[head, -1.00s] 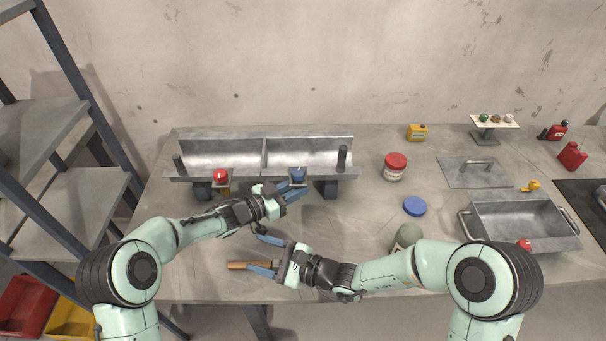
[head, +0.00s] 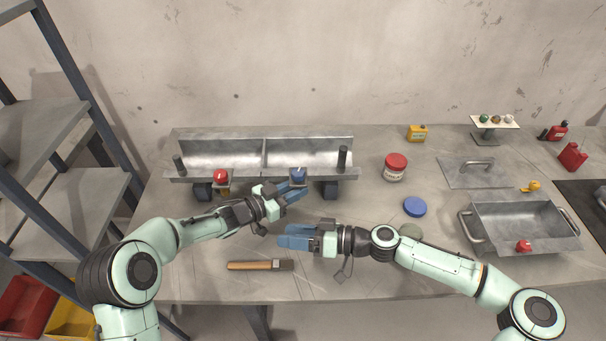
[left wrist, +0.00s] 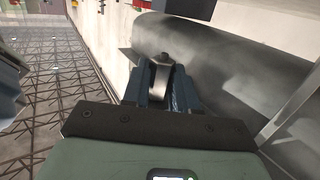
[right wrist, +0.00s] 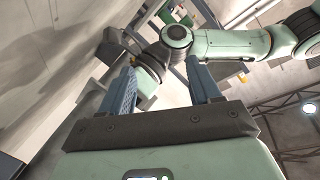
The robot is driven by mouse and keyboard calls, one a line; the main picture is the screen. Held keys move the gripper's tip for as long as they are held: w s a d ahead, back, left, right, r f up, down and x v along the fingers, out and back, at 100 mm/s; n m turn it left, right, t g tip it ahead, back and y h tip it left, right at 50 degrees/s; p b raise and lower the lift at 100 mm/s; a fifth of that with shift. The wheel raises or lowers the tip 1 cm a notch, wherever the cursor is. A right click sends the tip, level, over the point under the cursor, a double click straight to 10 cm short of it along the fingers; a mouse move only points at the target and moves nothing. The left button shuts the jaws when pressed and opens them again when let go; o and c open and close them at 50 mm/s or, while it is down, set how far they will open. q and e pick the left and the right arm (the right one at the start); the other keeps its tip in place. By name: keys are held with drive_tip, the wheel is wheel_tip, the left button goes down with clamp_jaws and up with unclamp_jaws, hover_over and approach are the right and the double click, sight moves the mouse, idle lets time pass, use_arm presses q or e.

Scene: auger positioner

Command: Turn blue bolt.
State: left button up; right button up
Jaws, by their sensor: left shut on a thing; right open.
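The blue bolt (head: 298,173) has a round blue top and sits on the front of the metal trough (head: 230,153), right of its middle. My left gripper (head: 296,192) is just in front of and below the blue bolt. In the left wrist view its fingers (left wrist: 160,85) are closed on a grey metal piece (left wrist: 161,62); whether this belongs to the blue bolt I cannot tell. My right gripper (head: 288,237) is open and empty above the table, below the left one in the picture. Its spread fingers also show in the right wrist view (right wrist: 163,88).
A red bolt (head: 220,176) sits on the trough's left part. A wooden-handled brush (head: 250,265) lies in front. A red-lidded jar (head: 395,170), a blue disc (head: 414,206) and a metal tray (head: 503,214) stand to the right. The table's left front is clear.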

sight(303, 174)
drive_tip(key=w+d+r+n+t+h, duration=0.1)
drive_tip(key=w+d+r+t, duration=0.25)
drive_tip(key=d, duration=0.25)
drive_tip(key=w+d+r+n+t, duration=0.1)
drive_tip(key=w+d+r+t, duration=0.1)
drive_tip(key=w+d+t, duration=0.3)
drive_tip(key=shift+n+g, duration=0.3)
drive_tip(key=shift+g, duration=0.65)
drive_tip(key=x, duration=1)
drive_tip(key=shift+w+a+f, duration=0.1)
drive_tip(key=shift+w, duration=0.05)
drive_tip(key=c, duration=1.1)
